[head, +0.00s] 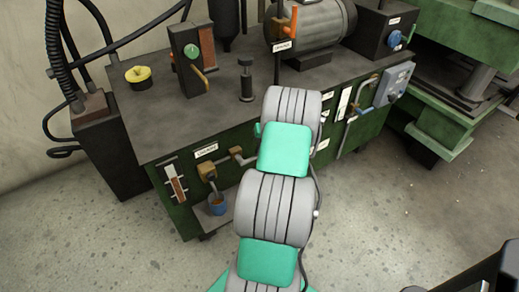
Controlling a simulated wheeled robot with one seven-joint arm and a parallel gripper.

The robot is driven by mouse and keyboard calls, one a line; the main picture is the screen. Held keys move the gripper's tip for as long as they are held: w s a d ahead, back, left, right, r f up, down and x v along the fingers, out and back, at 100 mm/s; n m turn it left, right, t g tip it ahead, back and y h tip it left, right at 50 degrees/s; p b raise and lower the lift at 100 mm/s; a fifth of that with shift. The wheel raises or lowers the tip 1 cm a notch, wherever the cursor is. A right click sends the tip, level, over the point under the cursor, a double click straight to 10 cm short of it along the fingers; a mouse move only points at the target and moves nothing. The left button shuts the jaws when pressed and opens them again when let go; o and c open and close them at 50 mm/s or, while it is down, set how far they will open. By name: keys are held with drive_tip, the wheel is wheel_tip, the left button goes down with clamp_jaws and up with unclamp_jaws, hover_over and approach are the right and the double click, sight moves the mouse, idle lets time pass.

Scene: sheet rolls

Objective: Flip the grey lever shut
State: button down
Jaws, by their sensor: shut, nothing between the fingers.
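The green machine cabinet (180,200) has a dark grey top. On its front, under a small white label (206,150), a brass valve (207,172) carries a short greyish handle (213,187) that points down toward a blue cup (217,205). This looks like the grey lever, but it is small and I cannot be sure. A second brass fitting (237,155) with a grey end sits just right of it. My grey and teal arm reaches up across the cabinet front. My gripper is hidden behind the arm's far links.
On the top stand a box with a green knob and yellow lever (193,58), a yellow cap (138,74), a dark post (246,80) and a grey motor (315,30).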

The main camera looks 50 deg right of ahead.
drive_tip(key=shift+s+d+f, duration=0.15)
drive_tip(key=shift+s+f, duration=0.1)
drive_tip(key=shift+f, duration=0.1)
drive_tip(key=r+p, duration=0.2)
drive_tip(key=r, duration=0.1)
drive_tip(key=r+p, duration=0.1)
drive_tip(key=shift+w+d+r, duration=0.2)
drive_tip(key=shift+w+d, duration=0.05)
drive_tip(key=shift+w, duration=0.15)
drive_tip(key=s+d+r, duration=0.4)
drive_tip(key=d+r, duration=0.1)
drive_tip(key=d, duration=0.1)
drive_tip(key=shift+s+d, duration=0.3)
drive_tip(key=shift+s, duration=0.1)
drive_tip(key=shift+d+r, duration=0.1)
